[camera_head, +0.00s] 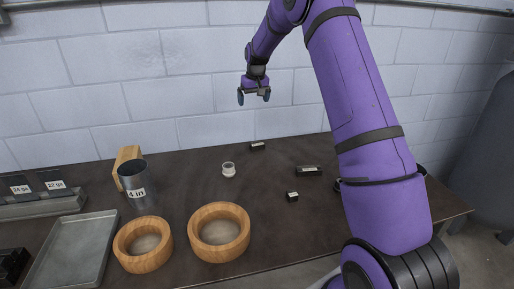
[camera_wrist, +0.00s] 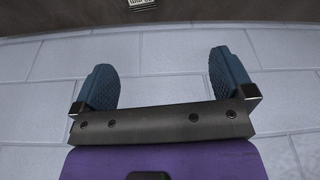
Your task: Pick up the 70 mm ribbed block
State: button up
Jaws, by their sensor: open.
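Three dark blocks with small white labels lie on the dark bench in the head view: one at the back (camera_head: 257,147), a longer one at the right (camera_head: 309,171) and a small one nearer the front (camera_head: 292,197). The labels are too small to read, so I cannot tell which is the 70 mm ribbed block. My gripper (camera_head: 254,96) is open and empty, above the back of the bench and near the wall. In the wrist view my gripper (camera_wrist: 164,75) has its blue pads wide apart, and a labelled dark block (camera_wrist: 142,3) shows partly at the top edge.
A small clear-and-white round piece (camera_head: 228,170) stands mid-bench. The block wall (camera_head: 180,90) runs close behind.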

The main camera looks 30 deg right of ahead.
send_near(257, 143)
jog(key=shift+g, duration=0.4)
jog(key=f, duration=0.2)
jog(key=w+f, duration=0.1)
jog(key=f, duration=0.1)
jog(key=shift+d+f, duration=0.15)
jog(key=shift+f, duration=0.15)
jog(key=shift+w+f, duration=0.15)
jog(key=shift+f, duration=1.2)
jog(key=shift+w+f, duration=0.15)
jog(key=shift+f, duration=1.2)
jog(key=c, duration=1.2)
jog(key=shift+o, duration=0.2)
jog(key=shift+r, duration=5.1)
